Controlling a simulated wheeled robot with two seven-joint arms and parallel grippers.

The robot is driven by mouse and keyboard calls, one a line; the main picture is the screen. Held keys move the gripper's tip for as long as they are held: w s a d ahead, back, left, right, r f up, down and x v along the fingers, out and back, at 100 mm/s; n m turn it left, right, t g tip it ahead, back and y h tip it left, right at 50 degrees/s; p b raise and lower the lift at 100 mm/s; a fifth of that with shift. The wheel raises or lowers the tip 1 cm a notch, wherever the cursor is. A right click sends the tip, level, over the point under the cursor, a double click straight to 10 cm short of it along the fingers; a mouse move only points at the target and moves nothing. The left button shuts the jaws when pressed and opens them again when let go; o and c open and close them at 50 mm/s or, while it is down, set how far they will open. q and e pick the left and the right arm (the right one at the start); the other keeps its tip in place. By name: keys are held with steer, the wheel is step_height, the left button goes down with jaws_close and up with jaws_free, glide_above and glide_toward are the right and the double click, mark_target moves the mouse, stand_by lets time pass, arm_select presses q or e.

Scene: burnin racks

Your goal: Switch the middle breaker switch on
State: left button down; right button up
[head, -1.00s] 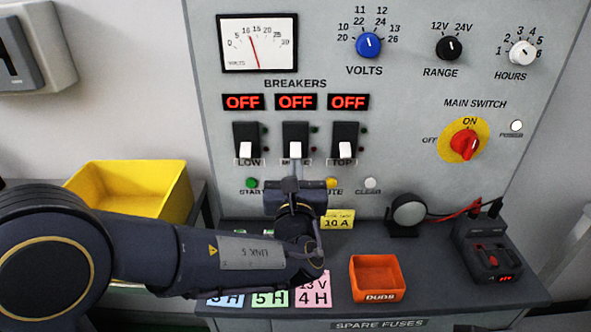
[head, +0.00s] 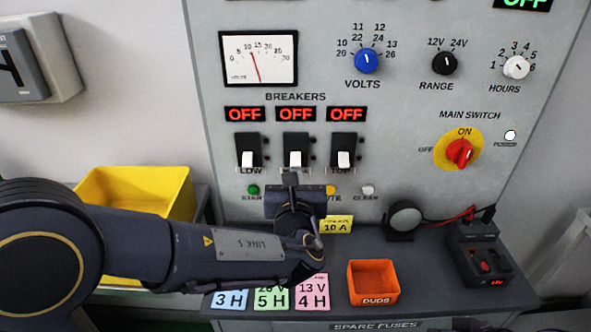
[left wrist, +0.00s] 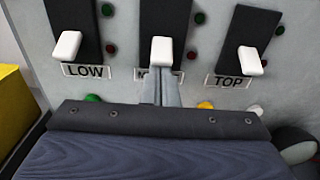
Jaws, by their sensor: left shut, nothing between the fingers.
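The middle breaker switch (head: 295,158) is a white lever low in its black housing, between the LOW and TOP switches. The red display (head: 296,114) above it reads OFF. In the left wrist view the middle lever (left wrist: 162,50) points down, with its label partly hidden behind my fingertips. My left gripper (head: 290,178) is shut and empty, its tips just below the middle lever. In the left wrist view the shut fingers (left wrist: 161,88) point up at the lever; whether they touch it I cannot tell. My right gripper is not in view.
The LOW switch (head: 247,159) and TOP switch (head: 344,159) stand either side, both reading OFF. Below are a green START button (head: 253,190) and other buttons. The red main switch (head: 460,153) is at ON. An orange bin (head: 373,282) and yellow bin (head: 135,183) stand lower.

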mark_target(296, 159)
arm_select(q)
steer(key=r+g+p, duration=0.1)
steer(key=p, duration=0.2)
steer(key=r+g+p, duration=0.1)
steer(key=g+p, duration=0.1)
steer(key=p, duration=0.2)
steer(key=r+g+p, duration=0.1)
steer(key=p, duration=0.3)
steer(key=shift+s+r+g, duration=0.35)
steer(key=shift+g, duration=0.05)
steer(key=shift+f+b, duration=0.65)
steer(key=shift+b, duration=0.1)
steer(key=shift+r, duration=0.1)
steer(key=shift+r+p, duration=0.6)
steer(key=shift+r, duration=0.1)
